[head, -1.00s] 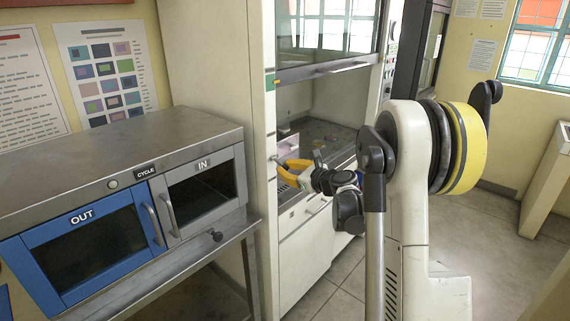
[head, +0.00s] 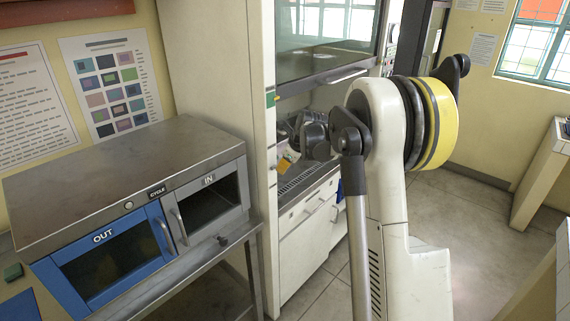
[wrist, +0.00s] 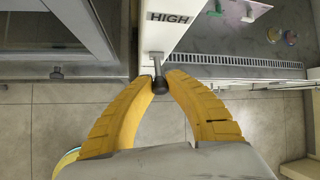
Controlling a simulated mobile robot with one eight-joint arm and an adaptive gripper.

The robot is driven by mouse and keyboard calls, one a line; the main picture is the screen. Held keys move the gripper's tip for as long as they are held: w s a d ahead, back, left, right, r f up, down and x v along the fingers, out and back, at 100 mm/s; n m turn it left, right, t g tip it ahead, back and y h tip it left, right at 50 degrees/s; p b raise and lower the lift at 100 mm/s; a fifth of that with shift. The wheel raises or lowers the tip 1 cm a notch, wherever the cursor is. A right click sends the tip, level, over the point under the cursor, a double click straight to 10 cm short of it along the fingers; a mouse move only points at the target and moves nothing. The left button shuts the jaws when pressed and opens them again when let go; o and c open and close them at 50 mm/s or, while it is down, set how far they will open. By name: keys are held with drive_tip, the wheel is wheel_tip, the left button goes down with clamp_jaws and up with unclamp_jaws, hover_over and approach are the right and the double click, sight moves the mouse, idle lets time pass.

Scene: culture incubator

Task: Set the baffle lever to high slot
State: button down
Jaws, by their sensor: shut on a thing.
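The baffle lever (wrist: 159,85) shows in the wrist view as a short pale stem with a dark round knob, at the lower end of a white panel edge. The black HIGH label (wrist: 168,17) is on that panel, just above the lever in the picture. My gripper (wrist: 162,79) has its two yellow fingertips closed around the knob, one on each side. In the head view only a small yellow-orange patch of my gripper (head: 284,164) shows beside the hood's front post. My arm hides the rest, and I cannot make out the lever or its slots there.
The fume hood's raised glass sash (head: 325,55) is above my wrist. A steel box with a blue OUT door (head: 110,255) and an IN door (head: 208,203) stands on a table at left. Several small items (wrist: 272,34) lie on the hood worktop. Open floor is at right.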

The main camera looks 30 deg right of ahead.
drive_tip(key=shift+r+g, duration=0.1)
drive_tip(key=shift+g, duration=0.3)
drive_tip(key=c, duration=1.3)
unclamp_jaws()
drive_tip(key=shift+w, duration=0.1)
drive_tip(key=v, duration=1.2)
drive_tip(key=shift+a, duration=0.15)
